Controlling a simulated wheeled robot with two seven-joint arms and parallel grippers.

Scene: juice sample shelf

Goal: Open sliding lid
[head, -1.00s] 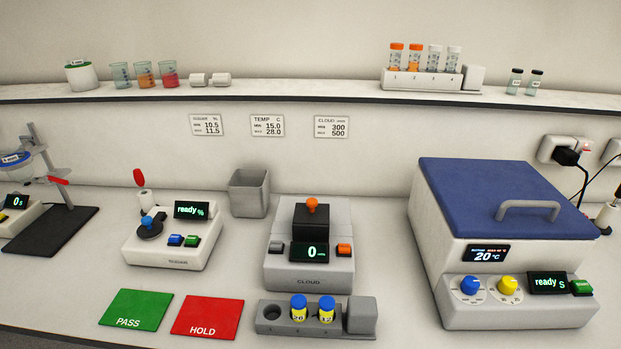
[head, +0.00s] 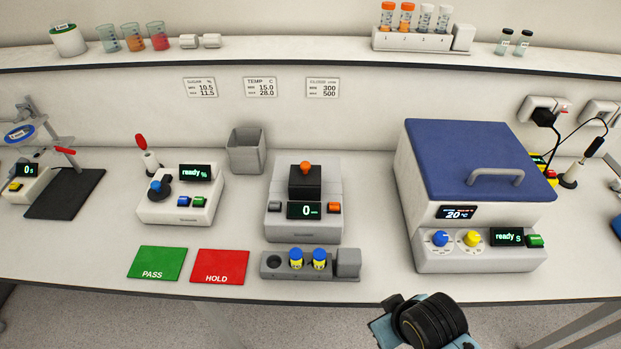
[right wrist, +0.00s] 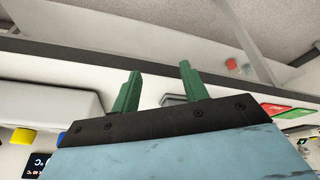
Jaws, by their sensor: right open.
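The blue lid (head: 465,155) lies flat on the white box-shaped bath unit (head: 418,215) at the right of the head view and covers its top. A grey bar handle (head: 496,175) stands on the lid near its front right. Part of my right arm shows at the bottom of the head view, in front of the counter and below the unit; its fingers cannot be made out there. In the right wrist view my right gripper (right wrist: 160,70) has its two green fingers apart with nothing between them. It is away from the lid and handle. My left gripper is not in view.
The unit's front has a blue knob (head: 440,239), a yellow knob (head: 472,239) and a green button (head: 535,241). A grey rack (head: 272,265) with two capped vials stands left of it. A shelf (head: 285,61) with samples runs above. Cables hang at the right.

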